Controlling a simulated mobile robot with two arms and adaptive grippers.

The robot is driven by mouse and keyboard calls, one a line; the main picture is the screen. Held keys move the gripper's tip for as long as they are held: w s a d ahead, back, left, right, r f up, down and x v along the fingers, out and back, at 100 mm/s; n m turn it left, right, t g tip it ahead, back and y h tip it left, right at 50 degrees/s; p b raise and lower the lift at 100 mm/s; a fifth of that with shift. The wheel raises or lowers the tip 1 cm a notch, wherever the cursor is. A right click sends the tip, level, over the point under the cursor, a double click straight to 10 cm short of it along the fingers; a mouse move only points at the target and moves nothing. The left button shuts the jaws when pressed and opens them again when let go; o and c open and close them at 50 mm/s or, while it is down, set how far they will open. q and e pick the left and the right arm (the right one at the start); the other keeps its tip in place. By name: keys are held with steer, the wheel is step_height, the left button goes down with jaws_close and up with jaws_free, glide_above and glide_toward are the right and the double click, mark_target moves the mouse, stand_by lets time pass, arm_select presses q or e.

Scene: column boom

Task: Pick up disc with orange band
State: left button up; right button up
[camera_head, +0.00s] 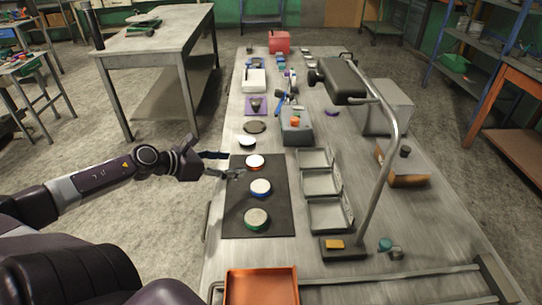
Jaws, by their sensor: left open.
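The disc with the orange band (255,162) lies flat on a black mat (240,228) on the long bench. It has a pale top and is the farthest of three discs in a row. The disc with the blue band (260,188) is in the middle, and the disc with the green band (256,219) is nearest. My left gripper (233,164) is open just left of the orange-band disc, at the mat's far left corner. Its fingers point right toward the disc, and nothing shows between them. My right gripper is not in view.
Three grey open trays (322,183) stand right of the mat. A pale round piece (247,142) lies just behind the mat. An orange tray (262,287) is at the near edge.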

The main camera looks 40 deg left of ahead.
mark_target(254, 161)
arm_select(q)
steer(key=shift+w+d+f+b, duration=0.1)
steer(key=shift+w+d+b, duration=0.05)
steer(key=shift+w, duration=0.25)
steer(key=shift+w+d+f+b, duration=0.1)
steer(key=shift+w+b, duration=0.05)
steer(key=shift+w, duration=0.2)
steer(key=shift+w+f+b, duration=0.3)
steer(key=shift+w+b, duration=0.05)
steer(key=shift+w, duration=0.1)
steer(key=shift+w+d, duration=0.1)
steer(key=shift+w, duration=0.05)
steer(key=shift+w+f+b, duration=0.15)
steer(key=shift+w+b, duration=0.15)
steer(key=shift+b+x, duration=0.7)
steer(key=shift+x, duration=0.45)
steer(key=shift+w, duration=0.4)
steer(key=shift+w+f, duration=0.15)
steer(key=shift+w, duration=0.25)
steer(key=shift+w+d+f+b, duration=0.15)
steer(key=shift+w+b, duration=0.1)
steer(key=shift+b, duration=0.1)
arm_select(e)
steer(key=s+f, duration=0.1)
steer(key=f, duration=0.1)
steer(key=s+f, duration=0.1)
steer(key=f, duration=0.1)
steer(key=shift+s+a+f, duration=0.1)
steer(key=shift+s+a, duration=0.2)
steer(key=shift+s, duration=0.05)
